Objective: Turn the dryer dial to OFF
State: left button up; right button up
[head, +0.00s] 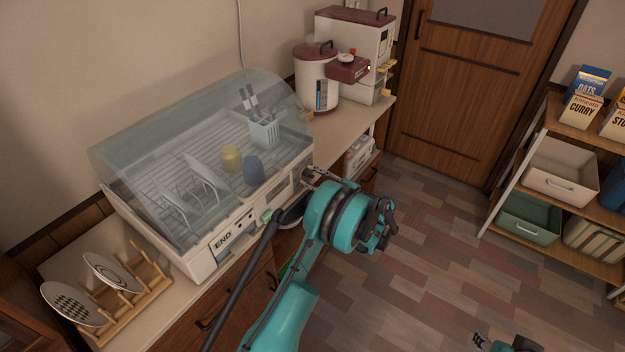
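The dish dryer (235,232) stands on the counter, a white unit with a clear curved cover. Its front panel has an "END" label (222,240) and small controls. My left gripper (314,174) is at the right end of this panel, its light grey fingertips close to the dryer front. My teal wrist partly blocks the view there. I cannot make out the dial or its setting, nor whether the fingers touch it or are open or shut. My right gripper (481,341) is low at the bottom right, far from the dryer and partly cut off by the frame edge.
Cups and a utensil holder (264,134) are inside the dryer. A wooden plate rack (130,290) stands left of it. A rice dispenser (378,50) and a white canister (312,82) stand behind. A shelf (540,215) is at right; the floor between is clear.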

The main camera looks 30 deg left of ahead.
pick_arm(q)
grip_shut()
jog(key=shift+n, duration=0.3)
jog(key=n, duration=0.6)
jog(key=shift+f, duration=0.15)
jog(key=n, duration=2)
jog(key=shift+w+f, duration=0.2)
jog(key=shift+f, duration=0.15)
jog(key=shift+n, duration=0.3)
